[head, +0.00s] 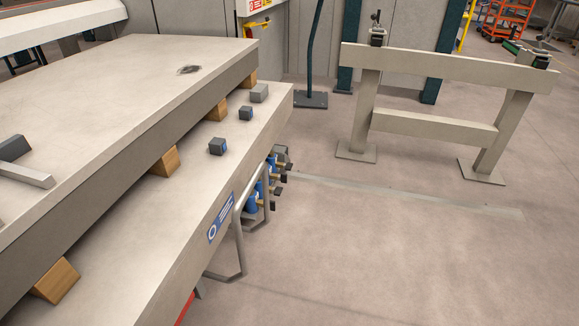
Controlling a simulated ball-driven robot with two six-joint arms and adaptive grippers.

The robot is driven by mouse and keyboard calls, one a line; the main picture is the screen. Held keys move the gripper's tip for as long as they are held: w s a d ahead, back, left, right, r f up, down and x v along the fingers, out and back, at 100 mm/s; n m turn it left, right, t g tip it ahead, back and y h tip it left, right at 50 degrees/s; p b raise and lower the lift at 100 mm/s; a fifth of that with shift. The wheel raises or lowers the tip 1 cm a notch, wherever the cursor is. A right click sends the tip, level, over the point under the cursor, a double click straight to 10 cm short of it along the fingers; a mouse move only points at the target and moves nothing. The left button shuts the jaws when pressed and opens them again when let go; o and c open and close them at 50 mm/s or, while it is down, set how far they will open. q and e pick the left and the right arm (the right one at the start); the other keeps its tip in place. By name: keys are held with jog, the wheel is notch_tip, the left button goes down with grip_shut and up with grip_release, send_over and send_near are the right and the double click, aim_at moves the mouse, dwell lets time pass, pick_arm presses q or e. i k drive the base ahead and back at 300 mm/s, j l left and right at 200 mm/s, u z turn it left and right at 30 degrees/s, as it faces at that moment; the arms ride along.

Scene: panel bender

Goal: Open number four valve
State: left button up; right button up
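A cluster of small blue valves (251,203) with brass-coloured and dark ends sits on the side of the machine bed, just below its right edge. The valves overlap each other and are partly hidden by the bed and a bent metal rail (238,232). I cannot read any numbers on them, so I cannot tell which is number four, or whether any is open or shut. Neither of my grippers is in view.
The lower bed (130,255) carries wooden blocks (165,162) under a thick upper slab (110,95), plus small dark blocks (217,146). A beige stand (445,65) is at the upper right. The floor (400,260) right of the valves is clear.

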aim_at(288, 166)
jog(key=i+l+u, duration=0.15)
jog(key=i+l, duration=0.2)
jog(key=i, duration=0.25)
jog(key=i+l+u, duration=0.15)
jog(key=i+l, duration=0.3)
jog(key=i, duration=0.1)
